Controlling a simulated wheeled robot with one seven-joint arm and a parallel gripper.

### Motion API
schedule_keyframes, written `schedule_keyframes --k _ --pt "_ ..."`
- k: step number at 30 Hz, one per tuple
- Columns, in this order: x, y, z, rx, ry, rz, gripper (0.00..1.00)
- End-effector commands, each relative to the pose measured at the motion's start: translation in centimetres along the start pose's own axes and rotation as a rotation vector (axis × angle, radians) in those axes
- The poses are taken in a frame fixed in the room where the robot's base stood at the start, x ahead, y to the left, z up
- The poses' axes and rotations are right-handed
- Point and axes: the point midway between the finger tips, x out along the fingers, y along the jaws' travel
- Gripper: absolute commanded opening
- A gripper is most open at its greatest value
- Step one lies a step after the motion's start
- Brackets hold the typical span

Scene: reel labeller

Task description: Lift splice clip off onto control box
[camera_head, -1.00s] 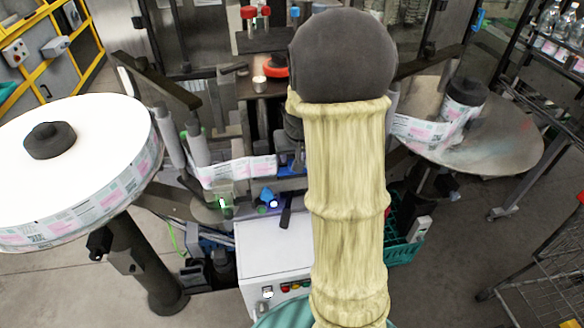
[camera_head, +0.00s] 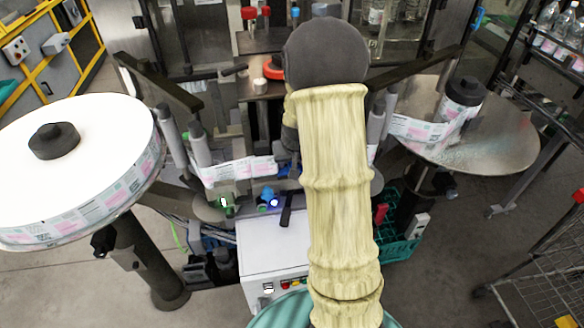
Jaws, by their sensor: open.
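The white control box (camera_head: 272,262) stands below the machine at lower centre, with coloured buttons on its front. Its pale top is partly hidden by my arm, and a dark bar-shaped item (camera_head: 287,208) shows at its back edge. My gripper (camera_head: 287,157) shows only in part, grey, at the left side of my arm by the right end of the visible label web (camera_head: 238,171). It is open. A small blue part shows just below it; I cannot tell whether this is the splice clip. I see nothing held.
A large white label reel (camera_head: 85,165) stands at left and a round metal plate with a smaller reel (camera_head: 462,100) at right. Dark guide arms and grey rollers (camera_head: 199,145) flank the web. A green crate (camera_head: 398,246) sits low at right.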

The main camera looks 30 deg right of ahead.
Motion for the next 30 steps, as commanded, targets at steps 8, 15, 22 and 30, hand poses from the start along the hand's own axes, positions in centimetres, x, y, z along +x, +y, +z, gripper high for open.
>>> schedule_keyframes --k 8,15,22,30 --pt "0.0 0.0 0.0 0.0 0.0 0.0 0.32" --pt "0.0 -0.1 0.0 -0.001 0.0 0.0 0.0" --pt "-0.1 -0.1 0.0 -0.001 0.0 0.0 0.0" --pt "-2.4 -0.1 -1.1 -0.003 0.005 0.0 0.0"
